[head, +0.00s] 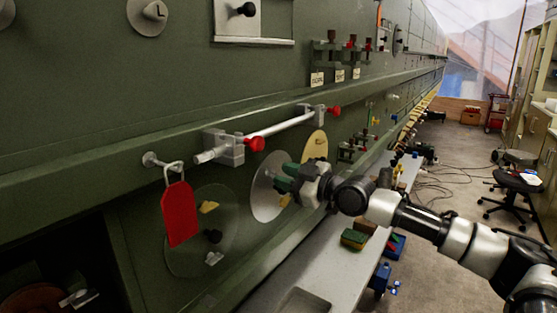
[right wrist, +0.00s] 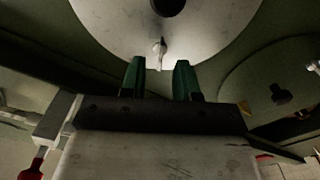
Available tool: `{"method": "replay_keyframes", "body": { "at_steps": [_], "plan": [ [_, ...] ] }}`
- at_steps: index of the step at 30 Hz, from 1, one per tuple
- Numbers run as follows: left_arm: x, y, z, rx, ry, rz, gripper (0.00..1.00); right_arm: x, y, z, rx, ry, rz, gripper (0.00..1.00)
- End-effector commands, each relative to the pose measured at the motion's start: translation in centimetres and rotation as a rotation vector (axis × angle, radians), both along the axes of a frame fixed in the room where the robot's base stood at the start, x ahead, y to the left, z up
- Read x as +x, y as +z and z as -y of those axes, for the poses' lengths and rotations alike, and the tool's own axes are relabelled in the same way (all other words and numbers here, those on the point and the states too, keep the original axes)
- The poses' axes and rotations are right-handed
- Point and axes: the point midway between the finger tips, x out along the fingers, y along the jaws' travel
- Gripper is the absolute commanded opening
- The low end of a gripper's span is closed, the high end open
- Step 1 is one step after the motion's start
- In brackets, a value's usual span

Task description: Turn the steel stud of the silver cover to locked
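The silver cover (head: 263,188) is a pale round disc on the green fuselage wall, partly hidden behind my right gripper (head: 285,178) in the head view. In the right wrist view the silver cover (right wrist: 210,28) fills the top, with a dark knob (right wrist: 168,5) cut by the frame edge. Its small steel stud (right wrist: 159,52) sits near the lower rim. My right gripper (right wrist: 159,64) is open, with one green finger on each side of the stud's line. The stud appears between or just beyond the fingertips; contact cannot be told. My left gripper is not in view.
A red tag (head: 180,213) hangs from a peg, left of a silver bar (head: 280,124) with red knobs. A green cover (head: 185,258) is left of the silver one, a yellow disc (head: 315,144) right. Below runs a grey bench (head: 335,275) with coloured blocks.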

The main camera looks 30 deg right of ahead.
Motion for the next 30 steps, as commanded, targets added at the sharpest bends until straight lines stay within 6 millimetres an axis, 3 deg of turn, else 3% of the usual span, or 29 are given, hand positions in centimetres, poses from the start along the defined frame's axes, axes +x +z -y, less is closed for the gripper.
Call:
{"method": "replay_keyframes", "body": {
  "at_steps": [6, 17, 23, 30],
  "plan": [
    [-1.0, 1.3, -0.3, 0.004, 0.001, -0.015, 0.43, 1.9, 0.1, -0.7, 0.001, -0.001, 0.000, 0.31],
    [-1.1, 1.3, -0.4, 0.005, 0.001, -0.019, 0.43, 2.2, -0.1, -0.9, -0.001, -0.001, 0.000, 0.31],
    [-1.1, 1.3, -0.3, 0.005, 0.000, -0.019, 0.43, 2.2, 0.0, -0.9, 0.000, -0.001, 0.000, 0.02],
    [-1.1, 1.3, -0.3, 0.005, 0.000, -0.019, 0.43, 2.2, -0.1, -0.9, 0.002, -0.001, -0.001, 0.00]
  ]
}}
